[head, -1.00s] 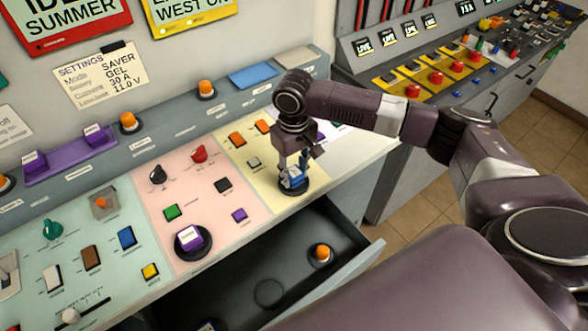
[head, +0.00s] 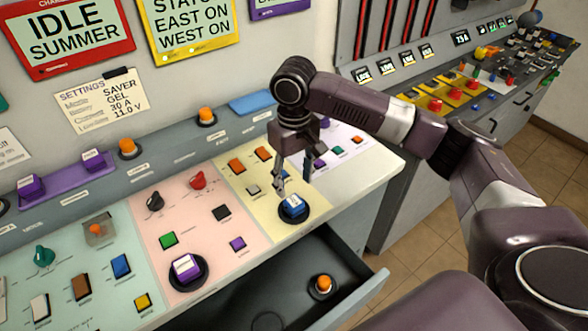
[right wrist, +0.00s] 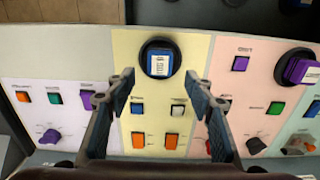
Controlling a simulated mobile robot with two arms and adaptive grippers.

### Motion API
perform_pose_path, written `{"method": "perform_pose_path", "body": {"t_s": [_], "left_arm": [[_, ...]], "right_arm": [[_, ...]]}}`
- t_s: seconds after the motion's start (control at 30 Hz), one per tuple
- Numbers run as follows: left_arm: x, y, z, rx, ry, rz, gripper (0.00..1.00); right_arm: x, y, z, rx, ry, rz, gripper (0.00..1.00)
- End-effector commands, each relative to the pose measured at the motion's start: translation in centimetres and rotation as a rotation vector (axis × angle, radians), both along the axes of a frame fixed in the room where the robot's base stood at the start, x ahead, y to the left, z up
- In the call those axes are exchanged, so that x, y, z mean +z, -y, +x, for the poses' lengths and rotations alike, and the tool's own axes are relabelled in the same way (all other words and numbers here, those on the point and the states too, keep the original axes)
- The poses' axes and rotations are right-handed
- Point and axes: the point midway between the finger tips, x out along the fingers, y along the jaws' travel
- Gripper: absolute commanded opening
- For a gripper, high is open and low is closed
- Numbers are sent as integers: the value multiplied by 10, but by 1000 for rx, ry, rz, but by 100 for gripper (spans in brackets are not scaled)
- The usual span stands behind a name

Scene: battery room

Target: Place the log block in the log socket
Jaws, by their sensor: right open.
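A blue block with a white label (head: 293,204) sits in a round black socket (head: 296,219) on the yellow panel. It also shows in the right wrist view (right wrist: 160,62), seated in its dark ring. Its label is too small to read, so I cannot confirm that it is the log block. My right gripper (head: 293,184) is open and empty just above the block. In the right wrist view my right gripper (right wrist: 158,95) has its fingers spread, with the block beyond the tips and apart from them. My left gripper is not in view.
A purple block (head: 184,267) sits in a round socket on the pink panel. Below, an open drawer (head: 352,303) holds an orange-topped piece (head: 323,283) and an empty ring. Switches and knobs surround the blue block. Several orange-topped pieces stand on the back ledge (head: 65,216).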

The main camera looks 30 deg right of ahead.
Motion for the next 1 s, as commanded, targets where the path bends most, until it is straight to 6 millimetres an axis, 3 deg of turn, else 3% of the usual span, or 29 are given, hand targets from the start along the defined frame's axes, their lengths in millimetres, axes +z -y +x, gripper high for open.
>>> {"method": "perform_pose_path", "body": {"t_s": [0.13,0.33,1.0], "left_arm": [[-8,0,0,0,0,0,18],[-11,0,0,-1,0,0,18],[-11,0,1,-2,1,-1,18]], "right_arm": [[28,0,1,-1,3,0,49],[50,0,0,0,1,0,49],[54,0,0,0,-2,0,49]]}}
